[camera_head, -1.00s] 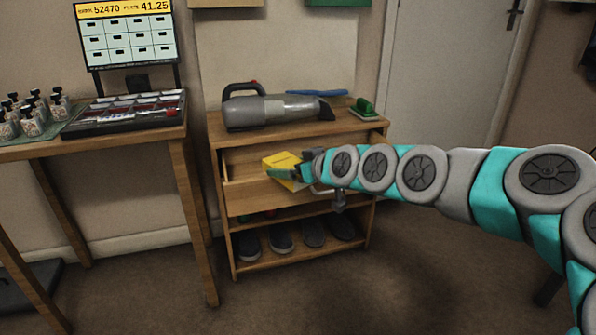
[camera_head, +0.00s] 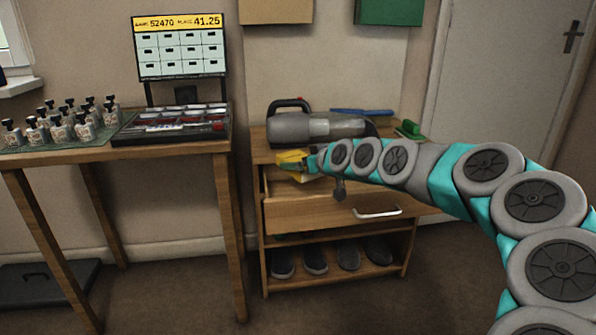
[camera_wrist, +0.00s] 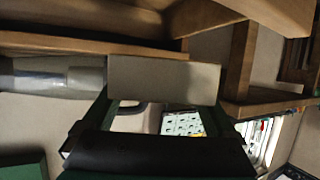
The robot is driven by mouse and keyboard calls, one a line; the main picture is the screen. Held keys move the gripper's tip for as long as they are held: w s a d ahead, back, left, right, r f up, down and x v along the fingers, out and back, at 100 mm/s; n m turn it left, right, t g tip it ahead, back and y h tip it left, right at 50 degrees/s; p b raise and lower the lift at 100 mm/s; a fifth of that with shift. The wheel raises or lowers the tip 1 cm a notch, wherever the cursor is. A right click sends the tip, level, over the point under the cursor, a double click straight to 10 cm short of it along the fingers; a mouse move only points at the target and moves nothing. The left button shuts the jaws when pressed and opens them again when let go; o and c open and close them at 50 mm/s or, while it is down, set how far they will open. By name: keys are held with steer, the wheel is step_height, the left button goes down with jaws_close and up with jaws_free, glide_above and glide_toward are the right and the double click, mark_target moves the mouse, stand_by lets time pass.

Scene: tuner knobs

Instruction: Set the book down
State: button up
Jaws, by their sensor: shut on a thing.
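A yellow book (camera_head: 290,155) is held at the end of my arm, in front of the left part of the wooden cabinet (camera_head: 335,278), just below its top. My gripper (camera_head: 297,164) is shut on the book and partly hides it. The book appears clear of the cabinet top, though I cannot tell the exact gap. In the wrist view a plain grey-beige block (camera_wrist: 165,80) sits between the dark gripper fingers, probably the held book.
The cabinet's drawer with a pale handle (camera_head: 378,212) is pulled out below my arm. A grey handheld vacuum (camera_head: 315,127), a blue item (camera_head: 362,112) and a green item (camera_head: 409,129) occupy the cabinet top. Shoes (camera_head: 348,258) fill the lower shelf. A table (camera_head: 190,149) stands left.

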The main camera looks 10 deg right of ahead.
steer(key=shift+w+a+f, duration=0.1)
steer(key=shift+w+a, duration=0.1)
steer(key=shift+w, duration=0.5)
step_height(320, 180, down, 4)
steer(key=shift+r, duration=0.25)
steer(key=shift+f+b, duration=0.45)
steer(key=shift+b, duration=0.1)
steer(key=shift+f, duration=0.2)
steer(key=o, duration=1.2)
steer(key=shift+r, duration=0.1)
